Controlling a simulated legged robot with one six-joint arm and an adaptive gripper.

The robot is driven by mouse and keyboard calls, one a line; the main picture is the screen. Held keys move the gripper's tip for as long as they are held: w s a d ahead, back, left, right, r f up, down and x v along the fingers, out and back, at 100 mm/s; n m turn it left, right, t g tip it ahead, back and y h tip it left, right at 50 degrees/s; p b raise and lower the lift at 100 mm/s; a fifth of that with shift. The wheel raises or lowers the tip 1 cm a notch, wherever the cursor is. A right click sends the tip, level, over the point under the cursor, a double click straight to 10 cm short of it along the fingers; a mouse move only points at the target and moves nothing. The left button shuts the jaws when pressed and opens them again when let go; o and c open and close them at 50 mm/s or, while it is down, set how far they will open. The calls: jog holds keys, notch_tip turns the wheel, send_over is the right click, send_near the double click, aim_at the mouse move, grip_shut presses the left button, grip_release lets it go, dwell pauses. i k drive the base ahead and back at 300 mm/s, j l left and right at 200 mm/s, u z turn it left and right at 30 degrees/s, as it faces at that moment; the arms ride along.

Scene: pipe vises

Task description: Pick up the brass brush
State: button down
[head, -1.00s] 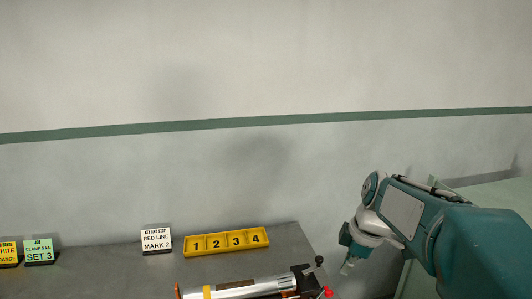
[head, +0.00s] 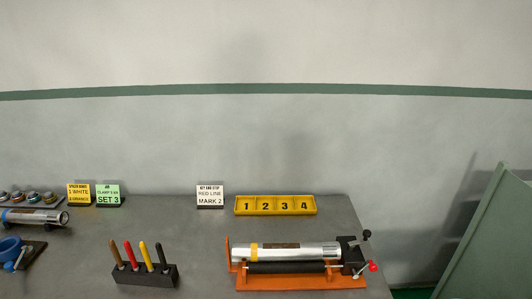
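A black holder block (head: 130,280) stands on the grey bench in the lower left of the head view. Several upright sticks or handles rise from it: a brown one (head: 117,254), a red one (head: 131,254), a yellow one (head: 146,256) and a black one (head: 162,256). I cannot tell whether any of these is the brass brush; nothing else in view is clearly a brush. My gripper is not in view.
An orange pipe vise (head: 300,283) holds a silver pipe (head: 290,252) with a yellow band and a brown patch. A yellow numbered tray (head: 275,213) and sign cards stand behind. Blue vise parts (head: 10,250) are at left. A green panel (head: 490,235) stands at right.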

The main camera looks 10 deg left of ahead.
aim_at(158, 249)
jog(key=j+u, duration=0.25)
jog(key=u, duration=0.2)
jog(key=j+u, duration=0.25)
jog(key=u, duration=0.2)
jog(key=i+j+u, duration=0.1)
jog(key=u, duration=0.4)
jog(key=i+j+z, duration=0.3)
jog(key=z, duration=0.2)
jog(key=i+j+z, duration=0.2)
jog(key=j+z, duration=0.25)
